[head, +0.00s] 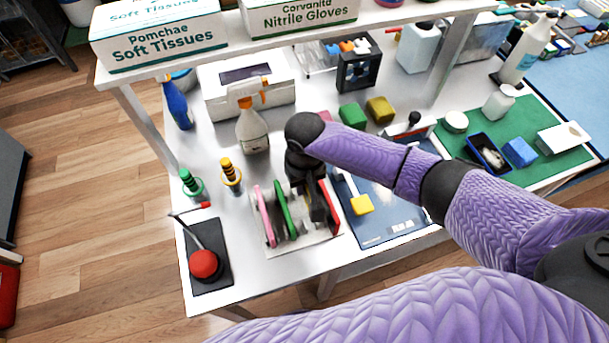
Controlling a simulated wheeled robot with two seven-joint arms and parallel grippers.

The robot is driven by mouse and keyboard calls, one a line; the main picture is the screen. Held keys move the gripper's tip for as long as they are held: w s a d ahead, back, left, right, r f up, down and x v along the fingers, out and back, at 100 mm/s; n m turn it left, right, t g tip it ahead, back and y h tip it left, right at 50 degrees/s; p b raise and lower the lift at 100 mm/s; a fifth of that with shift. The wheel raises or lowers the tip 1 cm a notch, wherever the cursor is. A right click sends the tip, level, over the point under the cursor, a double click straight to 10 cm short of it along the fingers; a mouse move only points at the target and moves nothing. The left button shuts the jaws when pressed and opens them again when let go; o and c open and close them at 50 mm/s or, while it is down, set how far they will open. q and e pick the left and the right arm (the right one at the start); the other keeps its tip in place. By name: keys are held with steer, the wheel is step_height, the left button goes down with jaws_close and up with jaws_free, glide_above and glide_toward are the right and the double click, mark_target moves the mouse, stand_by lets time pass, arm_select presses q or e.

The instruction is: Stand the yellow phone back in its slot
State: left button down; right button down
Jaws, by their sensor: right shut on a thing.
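A pale phone rack (304,246) stands near the front edge of the white table. A pink phone (265,215) and a green phone (285,208) stand in it on the left, and a red phone (329,203) stands on the right. My right gripper (313,208) points down over the rack, between the green and red phones. It is shut on a thin thing whose narrow yellowish edge shows at the fingers, seemingly the yellow phone (316,215). Most of it is hidden by the gripper, so I cannot tell how deep it sits. My left gripper is not in view.
A red button (205,264) on a dark plate is at the left corner. Ring posts (231,177) and a spray bottle (252,130) stand behind the rack. A shelf with boxes (158,35) overhangs the back.

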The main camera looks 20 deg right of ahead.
steer(key=b, duration=0.6)
glide_above(305, 212)
step_height(305, 212, down, 6)
steer(key=shift+r, duration=0.25)
steer(key=shift+f+b, duration=0.5)
steer(key=shift+f, duration=1.25)
